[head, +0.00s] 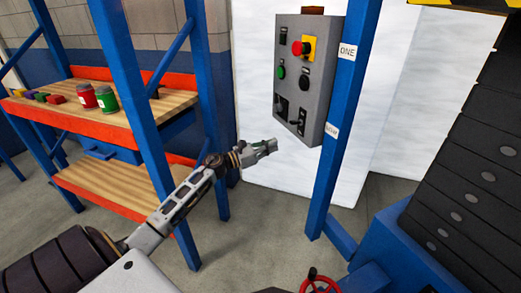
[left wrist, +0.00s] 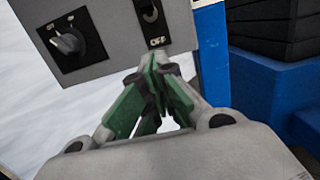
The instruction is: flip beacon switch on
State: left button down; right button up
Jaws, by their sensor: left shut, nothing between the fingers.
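The grey control panel (head: 294,90) hangs by the blue post, with an amber beacon-like block (head: 313,10) on top. Its lower right carries a dark switch plate (head: 299,116). In the left wrist view a toggle switch (left wrist: 149,11) sits on a black plate with an OFF label below it. A rotary knob (left wrist: 68,43) on another black plate is to its left. My left gripper (head: 273,146) is shut and empty, below the panel. In the left wrist view its green-padded fingertips (left wrist: 152,66) are just below the toggle plate; contact cannot be told. My right gripper is not in view.
The panel also has a red stop button (head: 297,48) and a green button (head: 281,72). A blue post (head: 345,110) stands close on the right. A shelf with cans (head: 105,98) is at left.

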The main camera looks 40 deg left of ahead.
pick_arm(q)
jog(key=shift+v, duration=2.25)
jog(key=shift+r, duration=0.15)
jog(key=shift+d+n, duration=0.1)
jog(key=shift+n, duration=0.2)
